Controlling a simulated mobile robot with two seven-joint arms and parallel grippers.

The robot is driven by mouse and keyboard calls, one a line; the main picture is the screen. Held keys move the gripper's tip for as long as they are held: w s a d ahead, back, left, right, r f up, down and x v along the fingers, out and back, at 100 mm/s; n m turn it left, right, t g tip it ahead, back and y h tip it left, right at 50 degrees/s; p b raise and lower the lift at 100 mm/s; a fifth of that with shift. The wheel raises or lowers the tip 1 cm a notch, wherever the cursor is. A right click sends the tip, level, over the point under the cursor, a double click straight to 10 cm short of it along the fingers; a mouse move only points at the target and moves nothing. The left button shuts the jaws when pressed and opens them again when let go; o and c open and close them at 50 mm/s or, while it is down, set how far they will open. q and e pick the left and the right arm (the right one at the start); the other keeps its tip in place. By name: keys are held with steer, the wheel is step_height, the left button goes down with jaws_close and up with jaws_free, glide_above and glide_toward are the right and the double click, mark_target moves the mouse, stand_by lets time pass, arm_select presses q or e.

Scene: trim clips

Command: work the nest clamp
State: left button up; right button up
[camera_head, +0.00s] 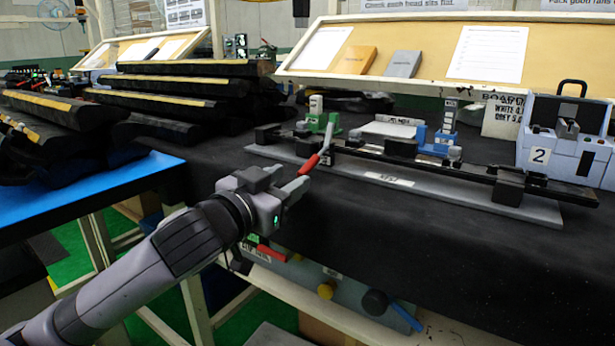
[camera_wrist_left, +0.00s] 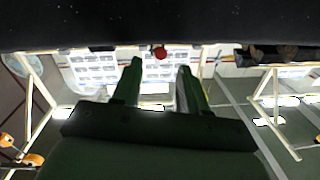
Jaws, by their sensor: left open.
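The nest (camera_head: 390,181) is a long grey base with a black bar along it, lying across the black table. The clamp's lever (camera_head: 309,164) has a red grip and a silver shank, and stands tilted near the left part of the nest. My left gripper (camera_head: 290,179) is open at the table's front side, with its fingertips close to the red grip. In the left wrist view the red grip (camera_wrist_left: 160,52) shows as a small red end between the two open fingers (camera_wrist_left: 158,85). I cannot tell whether a finger touches it. My right gripper is not in view.
A green fixture (camera_head: 322,121) and a blue fixture (camera_head: 440,140) stand behind the bar. A grey-blue machine marked 2 (camera_head: 565,145) stands at the right. Dark strips (camera_head: 180,85) are stacked at the left. Black table surface is clear in front of the nest.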

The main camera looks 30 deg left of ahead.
mark_target(301, 171)
arm_select(q)
steer(key=shift+w, duration=3.2)
jaws_close()
